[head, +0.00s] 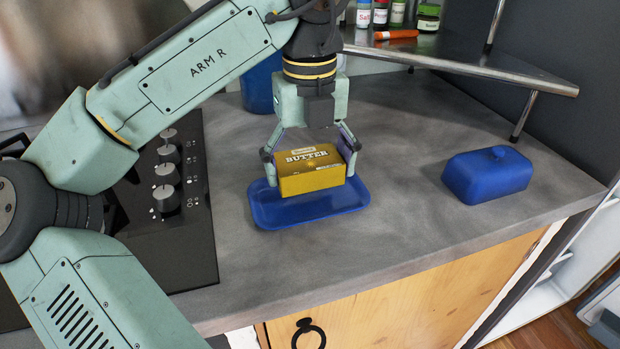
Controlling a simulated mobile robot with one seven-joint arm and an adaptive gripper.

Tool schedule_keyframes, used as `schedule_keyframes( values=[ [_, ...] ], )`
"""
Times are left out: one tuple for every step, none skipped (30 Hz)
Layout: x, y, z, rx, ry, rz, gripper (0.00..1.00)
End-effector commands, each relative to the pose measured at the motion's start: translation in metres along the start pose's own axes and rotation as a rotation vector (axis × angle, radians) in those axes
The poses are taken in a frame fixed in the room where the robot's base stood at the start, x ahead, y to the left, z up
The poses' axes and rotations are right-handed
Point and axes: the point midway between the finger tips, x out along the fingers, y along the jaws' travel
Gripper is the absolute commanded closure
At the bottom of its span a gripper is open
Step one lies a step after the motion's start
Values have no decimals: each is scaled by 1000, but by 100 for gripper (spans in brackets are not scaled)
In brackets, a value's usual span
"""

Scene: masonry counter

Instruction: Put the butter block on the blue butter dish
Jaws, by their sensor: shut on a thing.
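The yellow butter block (312,178), labelled BUTTER, is between the two fingers of my gripper (310,160). My gripper is shut on it from its left and right sides. The block is over the blue butter dish (290,214), a shallow tray on the grey counter. The dish's front and left rim show; its back part is hidden behind the block. I cannot tell whether the block's underside touches the dish.
A blue lid (487,176) with a knob sits on the counter at the right. A metal shelf (470,62) with spice jars (397,14) and an orange marker (396,35) stands at the back. A blue container (260,88) is behind my gripper. A black cooktop (185,240) with knobs lies left.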

Motion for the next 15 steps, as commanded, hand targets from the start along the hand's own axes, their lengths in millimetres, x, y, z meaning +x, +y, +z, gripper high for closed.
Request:
schedule_keyframes(
  values=[
    [3,0,0,0,1,0,54],
    [6,0,0,0,1,0,54],
    [10,0,0,0,2,0,54],
    [15,0,0,0,2,0,54],
    [19,0,0,0,2,0,54],
    [24,1,0,-3,0,2,54],
    [28,1,0,-3,-1,3,54],
    [31,1,0,-3,-1,2,54],
    [34,0,0,-3,-1,2,54],
    [35,0,0,-3,-1,1,54],
    [35,0,0,-2,-1,0,54],
    [35,0,0,-2,-1,0,54],
    [35,0,0,-2,-1,0,54],
    [35,0,0,-2,-1,0,54],
    [35,0,0,-2,-1,0,54]
  ],
)
